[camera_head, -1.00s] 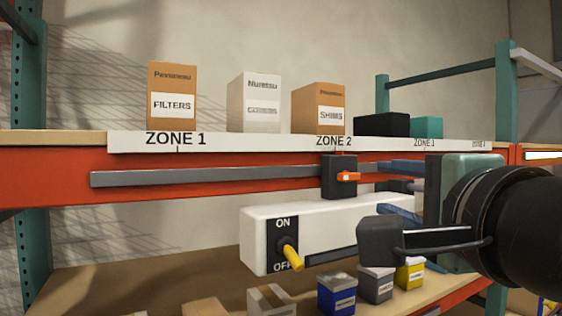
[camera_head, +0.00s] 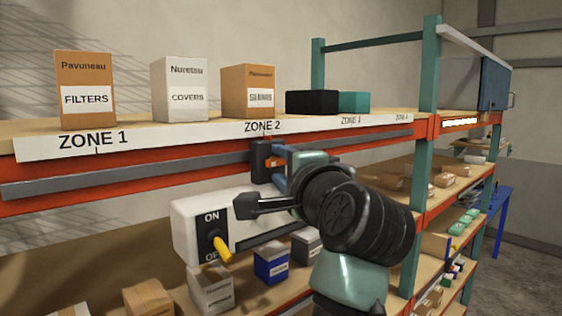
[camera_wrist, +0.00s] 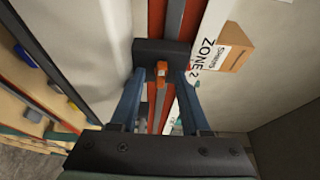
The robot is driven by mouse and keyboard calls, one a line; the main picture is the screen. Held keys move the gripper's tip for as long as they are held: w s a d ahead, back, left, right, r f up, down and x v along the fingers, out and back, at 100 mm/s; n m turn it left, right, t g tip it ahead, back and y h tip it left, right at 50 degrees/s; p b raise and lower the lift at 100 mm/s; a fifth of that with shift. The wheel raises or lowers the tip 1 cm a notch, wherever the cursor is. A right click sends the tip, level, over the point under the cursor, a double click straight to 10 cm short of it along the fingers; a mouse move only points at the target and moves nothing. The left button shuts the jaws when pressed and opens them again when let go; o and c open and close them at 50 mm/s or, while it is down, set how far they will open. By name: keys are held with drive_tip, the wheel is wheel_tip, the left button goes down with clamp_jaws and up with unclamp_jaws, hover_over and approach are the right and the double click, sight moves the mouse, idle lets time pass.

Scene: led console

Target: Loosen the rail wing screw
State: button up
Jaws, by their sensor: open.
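The orange rail wing screw (camera_head: 271,161) sits on the front of the black slider block (camera_head: 259,168), which rides on the grey rail (camera_head: 130,174) under the ZONE 2 label. In the wrist view the screw (camera_wrist: 161,72) shows in front of the dark block (camera_wrist: 148,52). My gripper (camera_wrist: 160,84) is open, with one blue finger on either side of the screw and visible gaps between. In the head view my gripper (camera_head: 279,166) is at the block, and my wrist hides part of the rail. I cannot tell if a finger touches the block.
A white console (camera_head: 190,222) with an ON/OFF panel and yellow lever (camera_head: 221,248) hangs below the rail, close to my wrist. Boxes, including the FILTERS box (camera_head: 86,90), stand on the shelf above. A blue bin (camera_head: 271,263) and others stand below.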

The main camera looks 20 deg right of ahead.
drive_tip(key=shift+c, duration=0.2)
drive_tip(key=shift+s, duration=0.1)
clamp_jaws()
drive_tip(key=shift+f+b, duration=0.1)
drive_tip(key=shift+b, duration=0.25)
